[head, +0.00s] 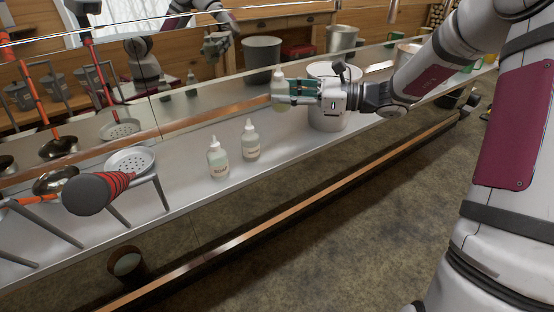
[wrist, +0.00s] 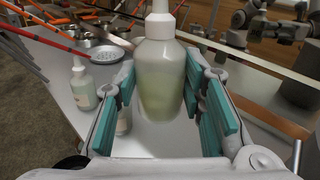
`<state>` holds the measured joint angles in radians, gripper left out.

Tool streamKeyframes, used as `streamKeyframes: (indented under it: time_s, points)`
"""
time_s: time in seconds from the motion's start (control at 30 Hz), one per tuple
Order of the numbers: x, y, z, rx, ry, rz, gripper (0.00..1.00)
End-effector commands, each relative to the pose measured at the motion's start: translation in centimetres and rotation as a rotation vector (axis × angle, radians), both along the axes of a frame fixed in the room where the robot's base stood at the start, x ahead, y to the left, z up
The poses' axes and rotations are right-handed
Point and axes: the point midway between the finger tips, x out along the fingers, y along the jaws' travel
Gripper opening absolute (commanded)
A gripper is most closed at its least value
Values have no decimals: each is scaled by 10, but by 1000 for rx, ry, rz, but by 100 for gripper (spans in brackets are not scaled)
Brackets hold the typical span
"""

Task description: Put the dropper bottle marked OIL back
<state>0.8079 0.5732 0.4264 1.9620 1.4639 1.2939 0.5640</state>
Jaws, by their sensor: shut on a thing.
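My gripper (head: 292,93) is shut on a dropper bottle (head: 279,101), held upright above the metal shelf. In the wrist view this held bottle (wrist: 160,82) stands between the green finger pads; it is translucent with pale yellow-green liquid and a white nozzle. No label shows on its visible side, so I cannot read whether it is marked OIL. Two similar labelled dropper bottles stand on the shelf, a left one (head: 218,160) and a right one (head: 250,141). Their labels are too small to read. In the wrist view one bottle (wrist: 83,84) stands at left and another is partly hidden by a finger.
The metal shelf (head: 200,195) has free room around the two standing bottles. Skimmers and ladles (head: 130,160) with long red handles lie at left. A mirror-like panel backs the shelf; a copper pipe (head: 260,239) runs along the front.

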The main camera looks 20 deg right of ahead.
Motion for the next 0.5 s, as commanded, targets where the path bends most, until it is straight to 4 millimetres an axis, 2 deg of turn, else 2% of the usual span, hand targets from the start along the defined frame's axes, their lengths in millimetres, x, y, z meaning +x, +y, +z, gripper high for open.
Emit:
streamKeyframes:
  time_s: [0.03,0.1,0.5]
  points:
    - [2,0,-7,11,2,4,3]
    - [2,0,-10,25,10,12,3]
    - [-3,6,-16,90,47,49,3]
